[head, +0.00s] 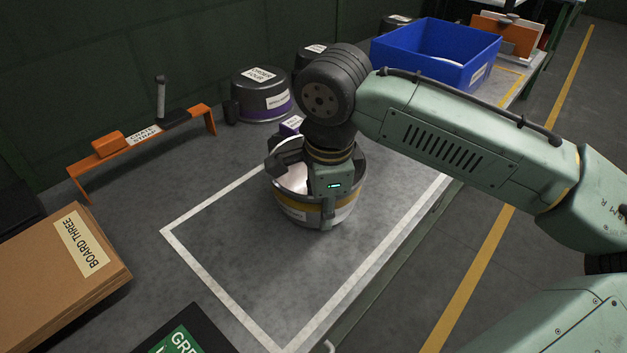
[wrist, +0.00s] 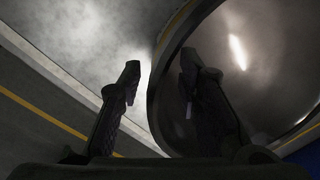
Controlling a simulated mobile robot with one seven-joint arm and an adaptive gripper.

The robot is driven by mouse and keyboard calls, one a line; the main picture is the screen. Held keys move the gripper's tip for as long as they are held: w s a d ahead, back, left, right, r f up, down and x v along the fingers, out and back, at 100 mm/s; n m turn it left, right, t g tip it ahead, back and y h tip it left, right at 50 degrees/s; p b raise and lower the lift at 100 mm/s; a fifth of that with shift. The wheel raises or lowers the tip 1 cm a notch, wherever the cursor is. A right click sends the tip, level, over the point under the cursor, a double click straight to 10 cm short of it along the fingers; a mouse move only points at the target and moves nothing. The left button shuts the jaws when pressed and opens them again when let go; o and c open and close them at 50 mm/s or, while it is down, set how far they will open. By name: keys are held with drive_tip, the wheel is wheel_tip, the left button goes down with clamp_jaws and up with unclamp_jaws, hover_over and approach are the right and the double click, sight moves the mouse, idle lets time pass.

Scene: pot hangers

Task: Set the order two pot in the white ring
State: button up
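A silver pot with a yellow band (head: 292,208) stands upright on the grey bench. Its label is too small to read, so I cannot tell whether it is the order two pot. A white line (head: 225,288) on the bench marks a four-sided outline, and the pot stands at its far part. My gripper points down at the pot's rim. In the wrist view my gripper (wrist: 160,72) has its fingers apart, one outside the pot and one inside, with the pot's wall (wrist: 156,88) between them. Gaps show beside the wall.
A dark pot marked order four (head: 262,98) and other dark pots stand behind. A blue bin (head: 440,50) is at the back right. The outline's near part is clear.

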clamp_jaws()
idle(0.8)
